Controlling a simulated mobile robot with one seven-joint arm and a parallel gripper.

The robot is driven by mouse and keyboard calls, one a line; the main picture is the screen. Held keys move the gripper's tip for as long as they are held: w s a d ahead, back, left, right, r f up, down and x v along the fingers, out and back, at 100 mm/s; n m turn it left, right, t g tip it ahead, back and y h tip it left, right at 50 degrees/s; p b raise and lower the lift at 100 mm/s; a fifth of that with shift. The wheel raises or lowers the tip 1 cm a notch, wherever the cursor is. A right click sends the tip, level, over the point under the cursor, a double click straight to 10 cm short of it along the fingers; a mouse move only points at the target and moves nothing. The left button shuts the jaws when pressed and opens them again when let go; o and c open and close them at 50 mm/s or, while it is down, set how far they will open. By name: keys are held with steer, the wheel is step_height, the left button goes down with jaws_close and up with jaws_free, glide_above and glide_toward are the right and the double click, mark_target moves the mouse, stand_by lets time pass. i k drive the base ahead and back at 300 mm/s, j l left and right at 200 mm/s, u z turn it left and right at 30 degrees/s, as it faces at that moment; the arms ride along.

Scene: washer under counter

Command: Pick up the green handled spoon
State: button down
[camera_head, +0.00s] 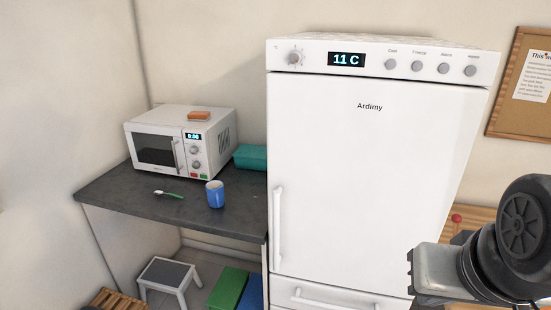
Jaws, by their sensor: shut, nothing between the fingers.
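The green handled spoon (168,194) lies on the dark countertop (120,195) in front of the microwave. Its pale end points left and its green handle points right. Part of my arm, a light grey block with a black round joint, shows at the lower right in front of the fridge, far from the spoon. My gripper's fingers cannot be made out in this view.
A white microwave (157,150) stands behind the spoon, with an orange-brown sponge-like block (199,115) on top. A teal box (250,157) sits beside it. A tall white fridge (365,180) stands right of the counter. A stool (168,272) and coloured bins are below.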

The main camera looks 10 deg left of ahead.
mark_target(157, 192)
steer(key=u, duration=1.5)
